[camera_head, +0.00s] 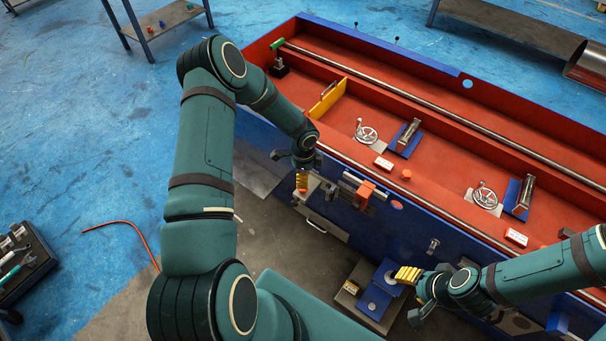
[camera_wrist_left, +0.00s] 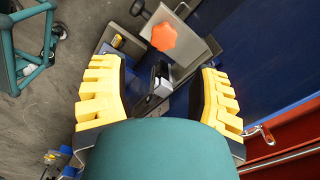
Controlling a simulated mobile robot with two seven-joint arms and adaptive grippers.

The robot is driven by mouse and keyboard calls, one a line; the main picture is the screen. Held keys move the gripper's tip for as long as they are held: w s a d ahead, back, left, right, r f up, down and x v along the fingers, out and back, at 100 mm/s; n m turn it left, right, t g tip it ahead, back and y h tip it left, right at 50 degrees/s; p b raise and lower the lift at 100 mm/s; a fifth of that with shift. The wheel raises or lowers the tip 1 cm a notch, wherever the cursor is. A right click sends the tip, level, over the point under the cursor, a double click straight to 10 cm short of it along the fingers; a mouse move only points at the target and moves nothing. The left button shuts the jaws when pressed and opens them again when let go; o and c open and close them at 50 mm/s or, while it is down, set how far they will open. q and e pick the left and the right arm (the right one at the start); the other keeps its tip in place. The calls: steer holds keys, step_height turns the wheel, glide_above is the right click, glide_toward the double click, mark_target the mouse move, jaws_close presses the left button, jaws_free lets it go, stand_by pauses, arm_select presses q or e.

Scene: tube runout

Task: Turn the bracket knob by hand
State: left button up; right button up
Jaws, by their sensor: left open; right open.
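An orange knob (camera_wrist_left: 164,37) with a lobed rim sits on a grey metal bracket plate (camera_wrist_left: 186,50) in the left wrist view. My right gripper (camera_head: 409,294) is open and empty in front of the wall, lower right of the knob.
A blue block (camera_head: 374,302) stands below, near my right gripper. A tool tray (camera_head: 28,265) and an orange hose (camera_head: 122,223) lie on the floor at left.

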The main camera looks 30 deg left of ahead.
arm_select(q)
steer(key=shift+a+f, duration=0.2)
steer(key=shift+a, duration=0.1)
step_height(320, 180, down, 8)
steer(key=b, duration=0.4)
steer(key=shift+r+b, duration=0.15)
steer(key=shift+b, duration=0.2)
steer(key=shift+w, duration=0.1)
steer(key=c, duration=0.9)
